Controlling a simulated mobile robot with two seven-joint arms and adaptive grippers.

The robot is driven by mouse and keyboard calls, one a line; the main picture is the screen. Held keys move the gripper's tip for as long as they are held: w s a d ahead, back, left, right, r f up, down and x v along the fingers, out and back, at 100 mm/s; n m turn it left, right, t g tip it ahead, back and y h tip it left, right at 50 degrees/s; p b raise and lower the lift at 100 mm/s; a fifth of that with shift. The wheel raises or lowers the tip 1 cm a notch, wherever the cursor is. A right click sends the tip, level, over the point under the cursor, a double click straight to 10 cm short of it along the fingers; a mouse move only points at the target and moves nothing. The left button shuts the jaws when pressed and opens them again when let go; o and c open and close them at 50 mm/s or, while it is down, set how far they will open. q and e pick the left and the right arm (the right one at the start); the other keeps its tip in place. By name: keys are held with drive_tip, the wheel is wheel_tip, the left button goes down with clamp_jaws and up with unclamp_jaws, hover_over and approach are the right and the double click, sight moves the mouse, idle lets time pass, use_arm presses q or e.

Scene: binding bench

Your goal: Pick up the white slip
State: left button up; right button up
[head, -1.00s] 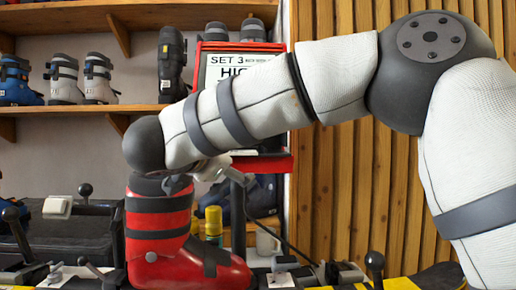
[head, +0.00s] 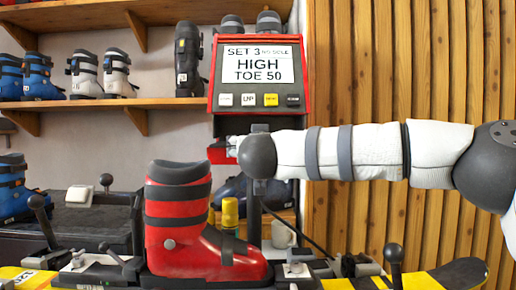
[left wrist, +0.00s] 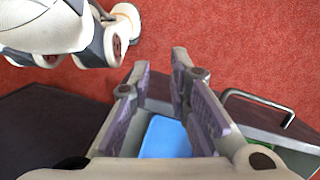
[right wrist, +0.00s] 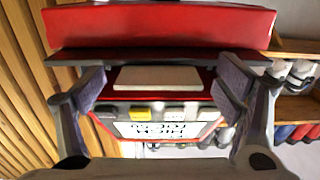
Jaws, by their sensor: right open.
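The white slip (right wrist: 157,77) shows in the right wrist view as a flat pale piece at the red terminal (right wrist: 160,25), just above its row of buttons. My right gripper (right wrist: 160,80) is open there, with one finger on each side of the slip and a gap to both. In the head view the red terminal (head: 213,75) stands at the back, and my right arm's rounded joint hides most of the gripper below it. My left gripper (left wrist: 162,62) has its fingers apart and nothing between them, above an open drawer (left wrist: 255,125).
A red ski boot (head: 180,235) stands on the bench in front of the terminal. Yellow bottles (head: 229,212) and a white mug (head: 282,235) stand behind it. Lever tools rise along the bench. Shelves with boots (head: 98,72) line the wall. A blue item (left wrist: 165,138) lies in the drawer.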

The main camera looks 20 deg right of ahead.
drive_tip(key=shift+w+d, duration=0.1)
drive_tip(key=shift+w, duration=0.25)
drive_tip(key=shift+s+r, duration=0.2)
drive_tip(key=shift+r, duration=0.05)
drive_tip(key=c, duration=0.9)
